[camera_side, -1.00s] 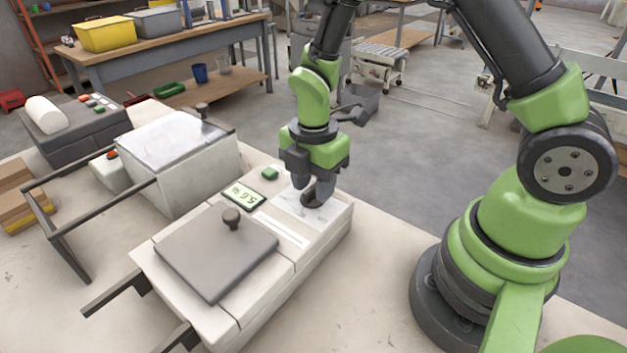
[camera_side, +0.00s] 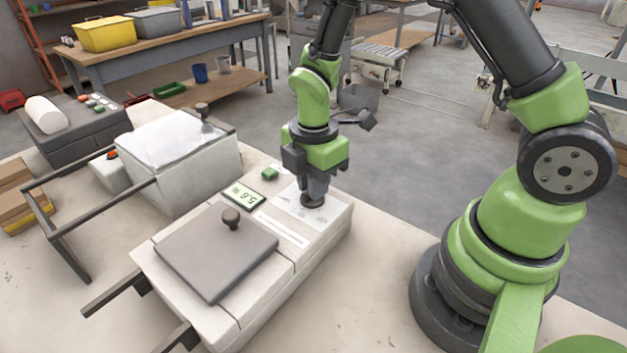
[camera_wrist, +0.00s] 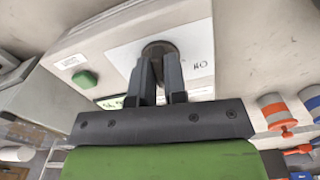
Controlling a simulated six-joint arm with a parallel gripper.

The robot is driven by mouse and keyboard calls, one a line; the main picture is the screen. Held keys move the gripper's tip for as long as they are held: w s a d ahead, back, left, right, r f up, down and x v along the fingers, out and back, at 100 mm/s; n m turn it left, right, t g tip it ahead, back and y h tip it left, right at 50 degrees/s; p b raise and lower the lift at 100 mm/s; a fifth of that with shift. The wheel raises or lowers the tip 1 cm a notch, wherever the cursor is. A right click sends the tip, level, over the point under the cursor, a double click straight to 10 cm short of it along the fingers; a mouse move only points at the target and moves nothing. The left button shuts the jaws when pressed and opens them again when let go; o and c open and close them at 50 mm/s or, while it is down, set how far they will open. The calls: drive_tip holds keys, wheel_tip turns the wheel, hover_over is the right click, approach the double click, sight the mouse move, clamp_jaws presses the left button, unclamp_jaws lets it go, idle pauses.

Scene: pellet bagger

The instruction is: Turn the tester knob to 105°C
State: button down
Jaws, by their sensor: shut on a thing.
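The tester (camera_side: 215,270) is a white box on the table with a grey lid and a small display (camera_side: 243,196) that seems to read 5.6 %. Its dark round knob (camera_side: 312,201) sits on a white dial label at the far right end. In the wrist view the knob (camera_wrist: 159,48) is between the fingertips. My gripper (camera_side: 313,192) points down and is shut on the knob; the wrist view also shows its fingers (camera_wrist: 160,72) around it. The dial's marks are mostly hidden or too small to read, so the set temperature cannot be told.
A green button (camera_side: 270,173) stands beside the display. The lid has a dark handle (camera_side: 231,218). A white machine (camera_side: 185,165) with a bar frame stands to the left. In the wrist view, orange and blue-ringed items (camera_wrist: 276,110) lie at the right.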

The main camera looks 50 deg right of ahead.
drive_tip(key=m, duration=0.5)
drive_tip(key=shift+s, duration=0.1)
drive_tip(key=m, duration=0.5)
drive_tip(key=shift+a, duration=0.1)
idle(0.5)
drive_tip(key=c, duration=1.2)
unclamp_jaws()
drive_tip(key=shift+o, duration=0.2)
wheel_tip(320, 180, up, 9)
drive_tip(key=shift+r, duration=0.5)
